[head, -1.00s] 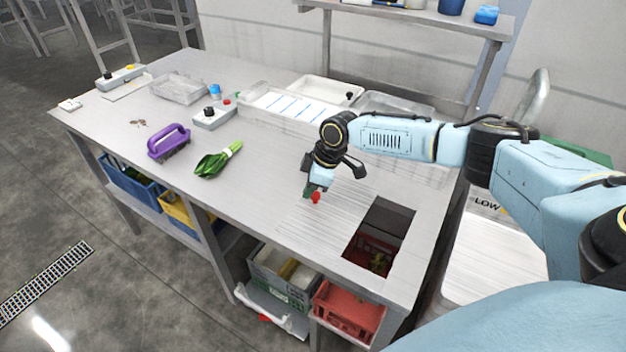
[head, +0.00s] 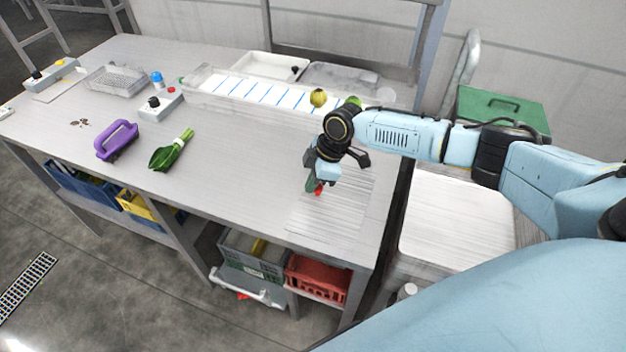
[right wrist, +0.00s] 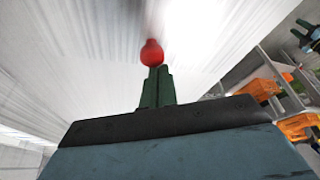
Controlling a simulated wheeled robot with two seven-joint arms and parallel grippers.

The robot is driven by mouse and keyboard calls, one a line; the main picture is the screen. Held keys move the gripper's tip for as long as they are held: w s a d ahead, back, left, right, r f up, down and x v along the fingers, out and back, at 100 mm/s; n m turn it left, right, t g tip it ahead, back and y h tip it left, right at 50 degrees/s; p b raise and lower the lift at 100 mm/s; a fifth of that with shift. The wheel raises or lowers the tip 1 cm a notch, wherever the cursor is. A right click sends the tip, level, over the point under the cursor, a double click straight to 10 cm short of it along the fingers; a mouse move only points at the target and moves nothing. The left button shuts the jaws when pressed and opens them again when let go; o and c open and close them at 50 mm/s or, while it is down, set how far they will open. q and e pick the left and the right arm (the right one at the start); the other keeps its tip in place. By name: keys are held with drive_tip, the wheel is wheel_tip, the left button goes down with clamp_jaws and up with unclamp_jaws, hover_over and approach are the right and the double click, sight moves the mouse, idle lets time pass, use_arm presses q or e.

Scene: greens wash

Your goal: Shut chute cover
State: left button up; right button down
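The chute cover (head: 335,215) is a brushed metal plate lying in the tabletop near the table's right end. No dark chute opening shows beside it. Its red knob (head: 319,190) stands at the tip of my right gripper (head: 312,184). In the right wrist view the green fingers (right wrist: 157,88) are close together, with the red knob (right wrist: 152,52) at their tips, apparently touching. I see no knob between the fingers. My left gripper is not in view.
A purple-handled brush (head: 117,140) and leafy greens (head: 170,151) lie to the left. A white sink tray (head: 240,90) runs along the back, with round green produce (head: 318,97) near its right end. Crates, including a red one (head: 316,280), sit below.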

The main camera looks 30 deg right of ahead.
drive_tip(key=shift+a+r, duration=0.1)
drive_tip(key=shift+a, duration=0.25)
drive_tip(key=a, duration=0.1)
drive_tip(key=p, duration=0.1)
drive_tip(key=w+a, duration=0.1)
drive_tip(key=shift+a+r, duration=0.3)
drive_tip(key=shift+r, duration=0.05)
drive_tip(key=w+v, duration=0.1)
drive_tip(key=v, duration=0.8)
drive_tip(key=shift+s+r, duration=0.4)
